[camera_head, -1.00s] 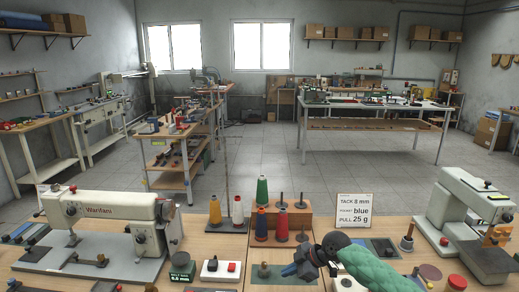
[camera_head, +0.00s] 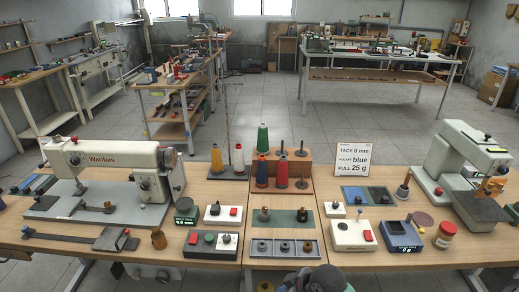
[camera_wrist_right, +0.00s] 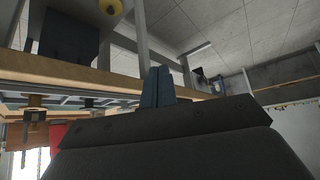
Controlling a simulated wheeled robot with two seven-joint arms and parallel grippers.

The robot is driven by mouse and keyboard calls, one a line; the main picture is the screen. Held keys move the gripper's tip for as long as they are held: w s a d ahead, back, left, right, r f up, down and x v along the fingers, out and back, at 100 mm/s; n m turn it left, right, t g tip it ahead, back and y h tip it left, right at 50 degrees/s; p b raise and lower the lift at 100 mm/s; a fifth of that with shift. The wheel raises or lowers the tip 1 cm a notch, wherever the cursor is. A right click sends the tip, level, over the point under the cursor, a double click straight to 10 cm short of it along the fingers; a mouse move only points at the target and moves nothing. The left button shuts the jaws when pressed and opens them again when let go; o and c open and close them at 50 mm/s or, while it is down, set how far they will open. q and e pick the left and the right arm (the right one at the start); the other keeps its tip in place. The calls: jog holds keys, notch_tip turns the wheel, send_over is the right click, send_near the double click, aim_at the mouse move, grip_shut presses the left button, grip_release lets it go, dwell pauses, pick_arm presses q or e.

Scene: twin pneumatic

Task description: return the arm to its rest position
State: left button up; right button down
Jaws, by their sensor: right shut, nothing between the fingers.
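My right gripper shows in the right wrist view, its two blue fingers (camera_wrist_right: 158,86) pressed together with nothing between them. They are clear of the wooden table edge (camera_wrist_right: 75,79), which runs across the left of that view. In the head view only a dark rounded part of my arm (camera_head: 320,281) shows at the bottom middle, in front of the table's near edge. The right fingertips cannot be seen there. My left arm and gripper are in neither view.
The workbench (camera_head: 370,260) holds a white sewing machine (camera_head: 105,160) at left and another machine (camera_head: 465,165) at right. Between them are thread cones (camera_head: 263,140), a green mat (camera_head: 284,222), a grey three-place tray (camera_head: 260,249) and a sign (camera_head: 355,160).

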jog(key=s+d+f+m+h, duration=0.1)
jog(key=s+d+m+h, duration=0.2)
jog(key=s+d+m, duration=0.5)
jog(key=s+d+f+m+h, duration=0.1)
jog(key=s+d+h, duration=0.35)
jog(key=s, duration=0.75)
jog(key=s+a+f+g+y, duration=0.1)
jog(key=s+f, duration=0.1)
jog(key=f, duration=1.6)
jog(key=s+a+f+g+y, duration=0.1)
jog(key=s+f, duration=0.2)
jog(key=f, duration=1.5)
jog(key=shift+f+g, duration=0.35)
jog(key=shift+g, duration=0.05)
